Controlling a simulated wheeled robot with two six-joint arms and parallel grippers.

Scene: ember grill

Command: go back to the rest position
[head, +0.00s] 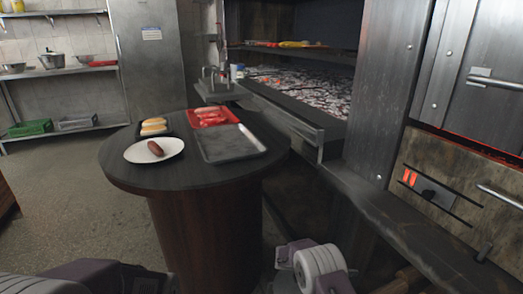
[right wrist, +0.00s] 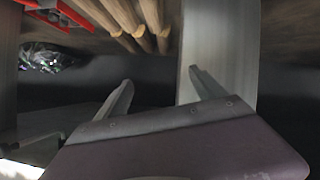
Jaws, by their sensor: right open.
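My right gripper (right wrist: 161,82) is open in the right wrist view, its two fingers apart with nothing between them. In the head view part of my right arm and gripper (head: 292,256) shows low at the bottom centre, in front of the round table (head: 185,175) and apart from it. At the bottom left of the head view, grey and purple parts of my left arm show. The left fingers are out of sight.
The table bears a white plate (head: 170,151) with a sausage (head: 155,148), buns (head: 153,126), a red tray (head: 229,123) and a grey tray (head: 212,156). The charcoal grill (head: 295,85) and its ledge stand right. Floor at left (head: 70,200) is clear.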

